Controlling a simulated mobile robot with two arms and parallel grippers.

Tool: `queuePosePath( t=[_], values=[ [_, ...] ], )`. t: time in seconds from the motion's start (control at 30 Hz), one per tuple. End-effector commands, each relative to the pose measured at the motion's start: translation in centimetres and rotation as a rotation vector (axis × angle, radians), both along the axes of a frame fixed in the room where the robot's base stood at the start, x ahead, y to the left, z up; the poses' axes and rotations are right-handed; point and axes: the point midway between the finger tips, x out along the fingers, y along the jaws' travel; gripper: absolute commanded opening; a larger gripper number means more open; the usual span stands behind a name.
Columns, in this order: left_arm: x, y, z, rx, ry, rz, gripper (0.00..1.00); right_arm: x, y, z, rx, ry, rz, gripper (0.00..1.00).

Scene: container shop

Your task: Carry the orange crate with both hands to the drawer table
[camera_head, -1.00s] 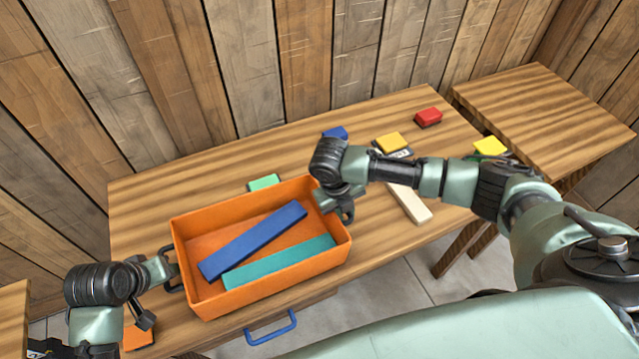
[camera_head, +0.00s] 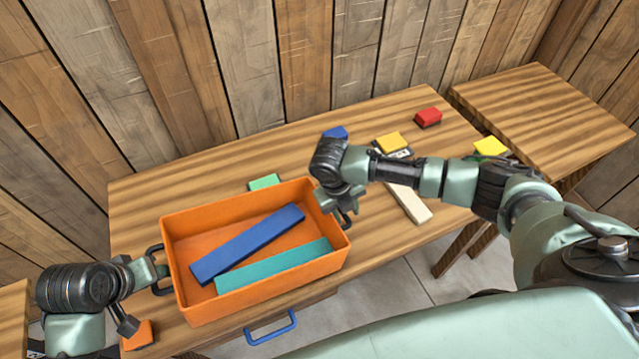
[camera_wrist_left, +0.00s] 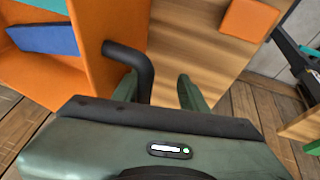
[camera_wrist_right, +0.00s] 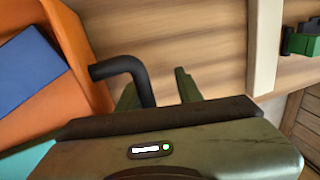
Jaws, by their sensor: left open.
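The orange crate (camera_head: 245,297) stands on the wooden table with the blue drawer handle (camera_head: 271,328). A blue bar (camera_head: 247,243) and a teal bar (camera_head: 273,265) lie in it. My left gripper (camera_head: 150,268) is at the crate's left black handle (camera_head: 158,285). In the left wrist view its fingers (camera_wrist_left: 160,92) are apart, with the handle (camera_wrist_left: 135,62) beside the left finger. My right gripper (camera_head: 338,204) is at the crate's right end. In the right wrist view its fingers (camera_wrist_right: 157,92) are apart, with the right black handle (camera_wrist_right: 125,68) reaching between them.
A green block (camera_head: 264,181), a blue block (camera_head: 335,132), a yellow block (camera_head: 393,141), a red block (camera_head: 428,117) and a cream bar (camera_head: 408,203) lie on the table. An orange block (camera_head: 138,335) lies near the left arm. A second table (camera_head: 545,110) stands at right.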

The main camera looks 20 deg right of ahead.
Motion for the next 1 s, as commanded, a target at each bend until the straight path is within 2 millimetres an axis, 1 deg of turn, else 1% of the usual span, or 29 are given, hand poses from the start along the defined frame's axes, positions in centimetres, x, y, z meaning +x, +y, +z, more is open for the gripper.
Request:
queuePosePath(
  t=[0.03,0.17,0.27,0.37,0.6,0.7,0.83,1.0],
  values=[
    [0.0,-1.2,0.4,-0.031,-0.01,-0.02,0.64,0.0,0.9,0.0,0.017,-0.002,0.009,0.56],
    [0.0,-1.2,0.4,-0.031,-0.01,-0.02,0.64,0.0,0.9,0.1,0.018,-0.002,0.009,0.56],
    [0.0,-1.3,0.5,-0.031,-0.01,-0.02,0.64,0.0,1.1,0.7,0.018,-0.003,0.009,0.56],
    [0.0,-1.3,0.4,-0.031,-0.009,-0.02,0.64,0.1,1.4,2.0,0.02,-0.004,0.011,0.56],
    [0.0,-1.3,0.4,-0.031,-0.009,-0.019,0.64,0.1,2.0,5.7,0.017,-0.005,0.009,0.56],
    [0.0,-1.3,0.4,-0.031,-0.009,-0.019,0.64,0.1,2.2,6.8,0.016,-0.002,0.01,0.56],
    [0.0,-1.3,0.4,-0.031,-0.009,-0.019,0.64,0.1,2.4,7.6,0.015,-0.002,0.01,0.56],
    [0.0,-1.3,0.4,-0.031,-0.009,-0.019,0.64,0.0,2.4,7.8,0.015,0.0,0.009,0.56]
  ],
)
